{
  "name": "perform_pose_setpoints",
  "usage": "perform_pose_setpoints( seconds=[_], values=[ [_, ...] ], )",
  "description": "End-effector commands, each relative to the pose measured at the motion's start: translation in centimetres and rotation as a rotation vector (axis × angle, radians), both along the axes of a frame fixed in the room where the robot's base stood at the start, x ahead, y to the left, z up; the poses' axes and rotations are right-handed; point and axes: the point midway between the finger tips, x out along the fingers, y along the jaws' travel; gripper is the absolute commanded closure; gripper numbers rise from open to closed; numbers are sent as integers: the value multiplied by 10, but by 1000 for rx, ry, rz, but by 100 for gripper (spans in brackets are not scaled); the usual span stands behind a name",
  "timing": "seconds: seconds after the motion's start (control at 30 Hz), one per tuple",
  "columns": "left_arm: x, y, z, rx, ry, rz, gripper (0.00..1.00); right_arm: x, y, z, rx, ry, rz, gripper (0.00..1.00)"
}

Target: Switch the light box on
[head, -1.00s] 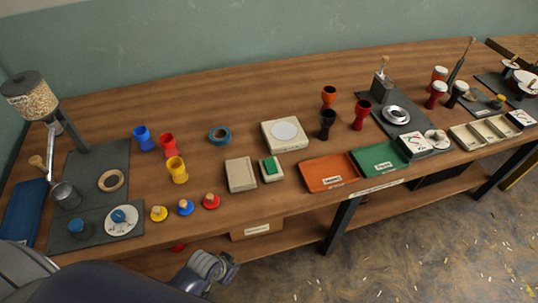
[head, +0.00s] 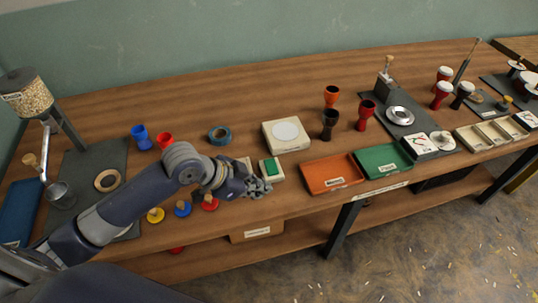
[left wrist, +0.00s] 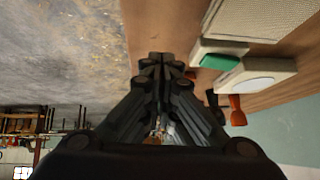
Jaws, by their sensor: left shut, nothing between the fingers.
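A small cream switch box with a green rocker (head: 271,168) sits near the front edge of the bench; its green top also shows in the left wrist view (left wrist: 220,61). Behind it is a cream box with a round white disc (head: 286,132), likely the light box; it also shows in the left wrist view (left wrist: 258,82). The disc looks pale, and I cannot tell if it is lit. My left gripper (head: 260,188) is shut and empty, just in front of the green switch and apart from it in the left wrist view (left wrist: 164,62). My right gripper is out of view.
A flat cream box (left wrist: 272,16) lies beside the switch, mostly hidden by my arm in the head view. Orange (head: 331,174) and green (head: 381,160) trays lie to the right. Colored goblet shapes (head: 329,123) stand behind them. Knobbed discs (head: 183,208) lie below my left forearm.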

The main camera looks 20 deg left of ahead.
Motion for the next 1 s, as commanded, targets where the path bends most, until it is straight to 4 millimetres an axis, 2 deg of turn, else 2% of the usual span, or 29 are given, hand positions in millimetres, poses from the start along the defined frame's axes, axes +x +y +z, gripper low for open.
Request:
perform_pose_setpoints(
  seconds=[0.03, 0.2, 0.3, 0.43, 0.67, 1.0],
  values=[
    [17, 14, 16, 10, -30, -24, 100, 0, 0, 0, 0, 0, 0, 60],
    [52, 43, 62, -10, -86, -63, 100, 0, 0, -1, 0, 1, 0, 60],
    [63, 55, 81, -22, -108, -63, 100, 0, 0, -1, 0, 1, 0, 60],
    [69, 61, 92, -34, -120, -61, 100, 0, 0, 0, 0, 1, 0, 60],
    [81, 48, 79, -39, -121, -62, 100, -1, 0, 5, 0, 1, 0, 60],
    [115, 13, 32, -39, -119, -61, 100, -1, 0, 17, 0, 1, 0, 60]
  ],
)
